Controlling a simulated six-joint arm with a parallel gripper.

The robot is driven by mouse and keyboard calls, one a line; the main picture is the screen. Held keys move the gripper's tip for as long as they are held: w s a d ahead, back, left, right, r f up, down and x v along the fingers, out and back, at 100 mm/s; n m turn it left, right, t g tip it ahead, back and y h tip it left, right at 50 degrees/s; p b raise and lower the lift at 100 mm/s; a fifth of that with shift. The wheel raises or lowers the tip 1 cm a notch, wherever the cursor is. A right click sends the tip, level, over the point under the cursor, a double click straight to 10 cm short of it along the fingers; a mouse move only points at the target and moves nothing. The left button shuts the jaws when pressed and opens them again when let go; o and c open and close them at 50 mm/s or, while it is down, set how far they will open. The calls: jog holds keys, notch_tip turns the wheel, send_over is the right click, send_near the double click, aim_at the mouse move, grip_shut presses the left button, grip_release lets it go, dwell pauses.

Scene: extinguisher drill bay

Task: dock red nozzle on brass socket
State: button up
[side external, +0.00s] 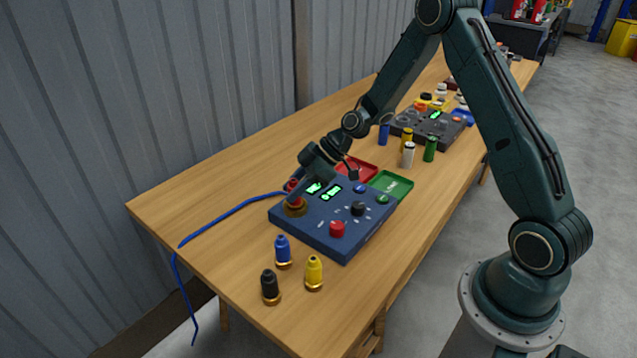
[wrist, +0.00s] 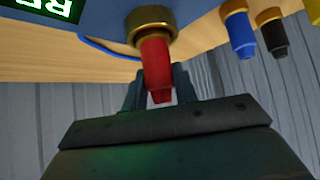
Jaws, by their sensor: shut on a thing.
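The red nozzle (wrist: 156,68) is between the two fingers of my gripper (wrist: 158,88) in the wrist view, with a brass collar (wrist: 150,18) at its wide end. In the side view a little of the red nozzle (side external: 291,185) shows beside my gripper (side external: 295,190), which is shut on it. The brass socket (side external: 295,209) is on the left corner of the blue control box (side external: 320,235), right under the nozzle.
Blue (side external: 282,250), black (side external: 270,286) and yellow (side external: 314,272) nozzles stand in front of the box. A blue cable (side external: 230,211) runs left over the table edge. Red (side external: 358,167) and green (side external: 392,185) trays lie behind.

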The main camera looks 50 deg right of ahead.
jog(key=shift+f, duration=0.1)
jog(key=o, duration=0.8)
jog(key=shift+s+d, duration=0.1)
jog(key=v, duration=1.1)
dwell(0.6)
jog(key=shift+a, duration=0.2)
